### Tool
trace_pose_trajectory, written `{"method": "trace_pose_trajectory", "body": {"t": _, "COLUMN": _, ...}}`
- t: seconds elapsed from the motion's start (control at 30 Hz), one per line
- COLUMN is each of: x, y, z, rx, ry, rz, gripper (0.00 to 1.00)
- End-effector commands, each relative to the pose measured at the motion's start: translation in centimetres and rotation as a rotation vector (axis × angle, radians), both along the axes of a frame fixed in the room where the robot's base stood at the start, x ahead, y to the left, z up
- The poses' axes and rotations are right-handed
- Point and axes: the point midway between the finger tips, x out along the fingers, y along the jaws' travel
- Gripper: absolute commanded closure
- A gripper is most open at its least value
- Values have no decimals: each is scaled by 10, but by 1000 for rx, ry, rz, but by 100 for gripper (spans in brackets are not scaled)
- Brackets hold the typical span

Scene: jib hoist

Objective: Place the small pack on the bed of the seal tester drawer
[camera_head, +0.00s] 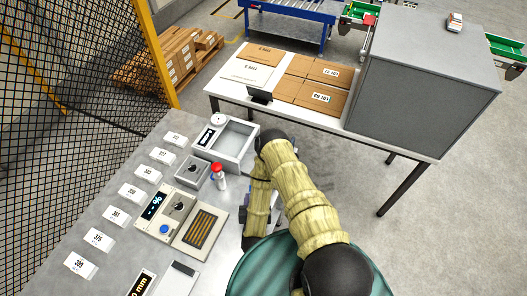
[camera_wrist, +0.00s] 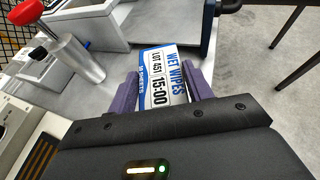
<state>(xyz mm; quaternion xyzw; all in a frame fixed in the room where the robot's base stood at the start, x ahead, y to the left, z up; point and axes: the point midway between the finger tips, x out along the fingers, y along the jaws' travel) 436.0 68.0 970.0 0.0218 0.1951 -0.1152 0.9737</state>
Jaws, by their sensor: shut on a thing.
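My gripper (camera_wrist: 163,80) is shut on a small white and blue pack (camera_wrist: 164,62) printed "WET WIPES", its purple fingers on either side of it. In the head view my arm hides the pack and most of the gripper. The seal tester, a pale box with a small display, has its drawer (camera_head: 250,132) pulled out, showing an empty grey bed (camera_head: 233,141). In the wrist view part of what looks like the drawer (camera_wrist: 208,28) is at the top, beyond the pack. I cannot tell the gap between them.
A red-topped cylinder (camera_head: 218,176) stands close by, also in the wrist view (camera_wrist: 75,55). A panel with display and slotted plate (camera_head: 205,230) lies nearer. Several white labelled blocks (camera_head: 130,192) line the left. A table (camera_head: 232,94) with cartons and a grey cabinet (camera_head: 415,95) stand beyond.

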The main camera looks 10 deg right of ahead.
Motion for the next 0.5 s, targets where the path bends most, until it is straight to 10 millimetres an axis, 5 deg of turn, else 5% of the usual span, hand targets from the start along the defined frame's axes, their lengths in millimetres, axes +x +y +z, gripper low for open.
{"method": "trace_pose_trajectory", "body": {"t": 0.5, "x": 2, "y": 0, "z": -3, "rx": 2, "ry": 1, "rz": -2, "gripper": 73}}
